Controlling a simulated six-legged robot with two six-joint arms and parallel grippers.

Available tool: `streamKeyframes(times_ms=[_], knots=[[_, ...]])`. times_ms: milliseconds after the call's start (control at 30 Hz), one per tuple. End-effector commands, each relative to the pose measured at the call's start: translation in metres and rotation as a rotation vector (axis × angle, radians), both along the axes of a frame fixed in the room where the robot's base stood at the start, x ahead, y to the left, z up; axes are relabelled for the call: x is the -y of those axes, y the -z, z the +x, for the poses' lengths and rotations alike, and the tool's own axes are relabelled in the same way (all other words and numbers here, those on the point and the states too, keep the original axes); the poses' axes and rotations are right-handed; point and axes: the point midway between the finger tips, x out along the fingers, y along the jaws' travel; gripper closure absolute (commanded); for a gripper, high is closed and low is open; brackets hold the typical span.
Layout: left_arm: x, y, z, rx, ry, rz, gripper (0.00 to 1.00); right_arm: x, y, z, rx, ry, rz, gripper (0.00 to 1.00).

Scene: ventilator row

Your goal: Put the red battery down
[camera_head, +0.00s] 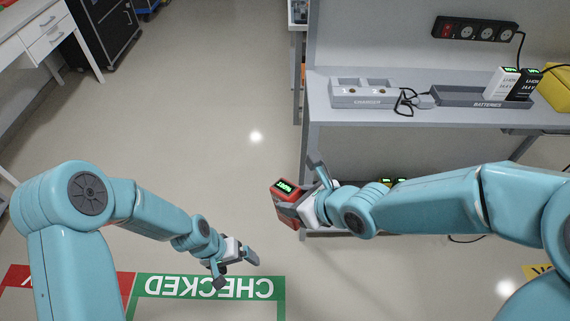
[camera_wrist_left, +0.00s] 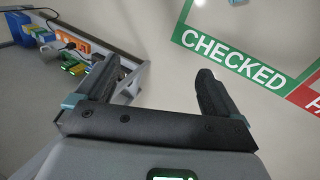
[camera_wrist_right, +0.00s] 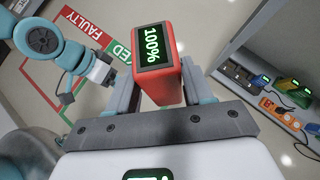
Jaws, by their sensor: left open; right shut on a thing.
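The red battery (camera_head: 287,190) has a small lit screen on its end. In the right wrist view the red battery (camera_wrist_right: 172,80) sits between the fingers and its screen reads 100%. My right gripper (camera_head: 300,198) is shut on it and holds it in the air, in front of the grey workbench and above the floor. My left gripper (camera_head: 236,270) is open and empty, low over the floor by the green CHECKED marking (camera_head: 212,283). The left wrist view shows the left gripper (camera_wrist_left: 155,95) with its fingers apart and nothing between them.
The workbench top (camera_head: 400,115) carries a grey charger (camera_head: 362,93) with empty-looking slots. Beside it a BATTERIES tray (camera_head: 465,97) holds a white and a black battery at its right end. A power strip (camera_head: 475,30) is on the panel. A red FAULTY marking (camera_wrist_right: 85,27) adjoins CHECKED. The middle floor is clear.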

Motion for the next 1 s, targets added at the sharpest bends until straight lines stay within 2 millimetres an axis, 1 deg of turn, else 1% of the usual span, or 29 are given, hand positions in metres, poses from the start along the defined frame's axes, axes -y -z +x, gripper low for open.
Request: streamKeyframes(times_ms=[33,67,100,167,200,267,300,333,367,400,433,467,500,600,700,767,867,967,1000], knots=[[0.007,-0.019,0.03,0.015,0.026,-0.014,0.04,0.0,-0.001,0.001,0.003,0.001,0.002,1.0],[0.011,-0.031,0.044,0.015,0.044,-0.025,0.04,0.0,-0.001,0.001,0.004,0.0,0.002,1.0],[0.017,-0.049,0.061,0.016,0.07,-0.042,0.04,0.0,-0.001,0.001,0.004,0.001,0.001,1.0],[0.027,-0.08,0.084,0.019,0.11,-0.071,0.04,0.0,-0.001,0.001,0.004,0.001,0.001,1.0],[0.034,-0.102,0.097,0.021,0.14,-0.092,0.04,0.0,-0.002,0.001,0.004,0.001,0.002,1.0],[0.044,-0.137,0.113,0.024,0.187,-0.124,0.04,0.0,-0.002,0.001,0.004,0.001,0.002,1.0],[0.051,-0.161,0.121,0.03,0.221,-0.147,0.04,0.0,-0.002,0.001,0.004,0.001,0.002,1.0],[0.055,-0.18,0.126,0.033,0.245,-0.164,0.04,0.0,-0.002,0.001,0.004,0.001,0.002,1.0],[0.06,-0.198,0.129,0.037,0.272,-0.179,0.04,0.0,-0.002,0.001,0.004,0.001,0.002,1.0],[0.065,-0.222,0.132,0.041,0.308,-0.2,0.04,0.0,-0.002,0.001,0.004,0.001,0.002,1.0],[0.068,-0.239,0.133,0.044,0.335,-0.216,0.04,0.0,-0.002,0.001,0.004,0.001,0.002,1.0],[0.077,-0.252,0.13,0.047,0.392,-0.207,0.04,0.0,-0.001,0.001,0.004,0.001,0.002,1.0],[0.093,-0.262,0.119,0.055,0.515,-0.146,0.04,0.0,-0.001,0.001,0.004,0.001,0.002,1.0],[0.113,-0.286,0.103,0.071,0.715,-0.027,0.04,0.0,-0.001,0.001,0.004,0.001,0.002,1.0],[0.123,-0.303,0.093,0.079,0.833,0.059,0.04,0.0,-0.001,0.001,0.004,0.001,0.002,1.0],[0.126,-0.31,0.09,0.081,0.873,0.092,0.04,0.0,-0.001,0.001,0.004,0.001,0.002,1.0],[0.129,-0.312,0.086,0.082,0.903,0.119,0.04,0.0,-0.001,0.001,0.004,0.001,0.002,1.0],[0.13,-0.302,0.084,0.078,0.908,0.124,0.04,0.0,-0.001,0.001,0.004,0.001,0.002,1.0],[0.131,-0.295,0.083,0.078,0.908,0.123,0.04,0.0,-0.001,0.001,0.004,0.001,0.002,1.0]])
